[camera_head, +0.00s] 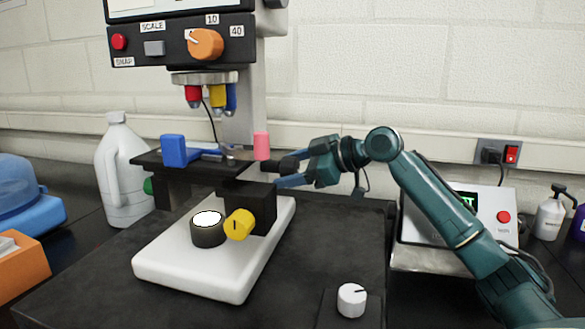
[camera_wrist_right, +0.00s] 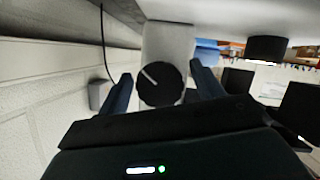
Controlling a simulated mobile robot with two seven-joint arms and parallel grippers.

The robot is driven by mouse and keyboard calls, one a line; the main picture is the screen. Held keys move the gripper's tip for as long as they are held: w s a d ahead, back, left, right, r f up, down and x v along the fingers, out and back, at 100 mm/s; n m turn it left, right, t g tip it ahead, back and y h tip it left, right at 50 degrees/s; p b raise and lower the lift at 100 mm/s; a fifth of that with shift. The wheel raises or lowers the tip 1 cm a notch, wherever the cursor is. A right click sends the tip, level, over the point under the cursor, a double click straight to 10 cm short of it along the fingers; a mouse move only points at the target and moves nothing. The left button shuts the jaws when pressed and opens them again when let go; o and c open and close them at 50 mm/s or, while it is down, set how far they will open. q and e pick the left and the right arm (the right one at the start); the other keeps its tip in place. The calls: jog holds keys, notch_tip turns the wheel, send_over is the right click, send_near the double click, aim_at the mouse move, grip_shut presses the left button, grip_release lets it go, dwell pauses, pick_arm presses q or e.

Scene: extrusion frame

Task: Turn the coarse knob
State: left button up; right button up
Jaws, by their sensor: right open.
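A round black knob with a white pointer line (camera_wrist_right: 160,84) sits on a light grey block in the right wrist view; I take it to be the coarse knob. In the head view a dark knob (camera_head: 286,166) shows at the microscope's right side, partly hidden by my gripper. My right gripper (camera_head: 288,172) is open beside the microscope, its fingers pointing left at this knob. In the wrist view its two blue fingers (camera_wrist_right: 164,88) stand on either side of the knob; I cannot tell whether they touch it. My left gripper is not in view.
The microscope has a white base (camera_head: 195,278), a yellow knob (camera_head: 239,224), a pink cylinder (camera_head: 262,146), a dark stage (camera_head: 150,158) and an orange knob (camera_head: 206,44) above. A white knob (camera_head: 351,300) stands in front. A grey device (camera_head: 480,215) is behind my right arm.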

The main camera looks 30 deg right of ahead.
jog(key=shift+c, duration=0.4)
jog(key=c, duration=0.9)
jog(key=shift+r+p, duration=0.2)
jog(key=shift+p, duration=0.4)
jog(key=shift+r+m+g+p, duration=0.1)
jog(key=shift+m+g+p, duration=0.2)
jog(key=shift+m+p, duration=0.3)
jog(key=shift+y+p, duration=0.3)
jog(key=shift+p, duration=0.25)
jog(key=shift+f+m+g+p, duration=0.25)
jog(key=shift+m+g+p, duration=0.15)
jog(key=shift+m+p, duration=0.2)
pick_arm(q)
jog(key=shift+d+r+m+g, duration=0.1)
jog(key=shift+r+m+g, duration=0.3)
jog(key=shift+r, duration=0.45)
pick_arm(e)
jog(key=o, duration=1)
jog(key=shift+y, duration=0.3)
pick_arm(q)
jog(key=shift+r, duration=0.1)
